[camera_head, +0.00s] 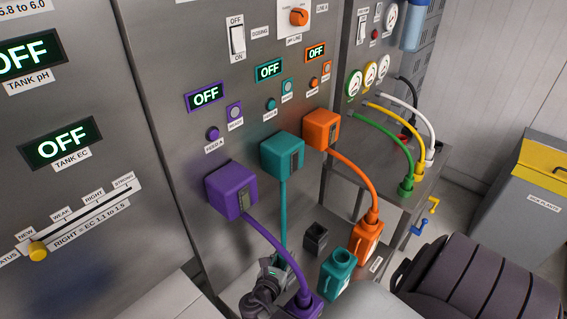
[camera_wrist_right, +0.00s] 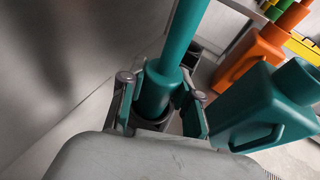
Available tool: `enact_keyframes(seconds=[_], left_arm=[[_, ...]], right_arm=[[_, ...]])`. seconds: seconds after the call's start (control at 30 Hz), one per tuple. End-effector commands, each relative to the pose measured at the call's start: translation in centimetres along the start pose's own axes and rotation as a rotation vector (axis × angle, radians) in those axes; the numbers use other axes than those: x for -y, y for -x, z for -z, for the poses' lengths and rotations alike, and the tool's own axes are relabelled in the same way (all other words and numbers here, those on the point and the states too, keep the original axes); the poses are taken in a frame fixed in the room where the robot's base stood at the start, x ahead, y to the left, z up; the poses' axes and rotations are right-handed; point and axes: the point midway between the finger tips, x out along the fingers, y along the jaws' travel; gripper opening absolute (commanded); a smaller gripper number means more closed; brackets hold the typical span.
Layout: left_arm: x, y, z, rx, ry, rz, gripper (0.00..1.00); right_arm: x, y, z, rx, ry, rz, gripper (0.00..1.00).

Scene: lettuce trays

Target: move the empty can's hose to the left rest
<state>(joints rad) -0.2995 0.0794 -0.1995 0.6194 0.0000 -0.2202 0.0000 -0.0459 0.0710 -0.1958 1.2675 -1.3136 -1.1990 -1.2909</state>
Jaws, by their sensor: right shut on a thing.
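The teal hose (camera_head: 283,215) hangs from the teal pump box (camera_head: 275,155) down to my right gripper (camera_head: 272,272). In the right wrist view, this gripper (camera_wrist_right: 162,100) is shut around the thick teal end (camera_wrist_right: 155,90) of the hose, which points down. A dark round rim (camera_wrist_right: 148,124) shows at its lower end; I cannot tell whether the end is seated in it. The teal can (camera_head: 338,270) stands to the right with its mouth free of a hose. An open black rest (camera_head: 316,238) stands empty behind the can. My left gripper is not in view.
A purple can (camera_head: 304,307) with its purple hose (camera_head: 270,238) is close to the right gripper. An orange can (camera_head: 367,240) with its hose in it stands beyond the teal can. The steel panel (camera_head: 165,130) rises at the left.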

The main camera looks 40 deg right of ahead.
Motion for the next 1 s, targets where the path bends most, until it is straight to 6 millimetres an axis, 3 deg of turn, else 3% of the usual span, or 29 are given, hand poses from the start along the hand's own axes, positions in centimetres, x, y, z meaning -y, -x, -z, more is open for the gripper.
enact_keyframes(seconds=[0.57, 0.6, 0.63, 1.0], left_arm=[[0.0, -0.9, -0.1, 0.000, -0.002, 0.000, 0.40], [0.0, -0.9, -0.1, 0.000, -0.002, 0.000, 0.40], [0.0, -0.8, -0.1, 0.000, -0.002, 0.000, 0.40], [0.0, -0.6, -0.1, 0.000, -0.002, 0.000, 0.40]], right_arm=[[0.0, -0.4, 1.1, 0.001, 0.000, 0.000, 0.00], [0.0, -0.3, 1.0, 0.001, 0.000, 0.000, 0.37], [0.0, -0.3, 1.0, 0.001, 0.000, 0.000, 0.42], [0.0, 0.0, 1.0, -0.001, 0.001, 0.000, 0.43]])
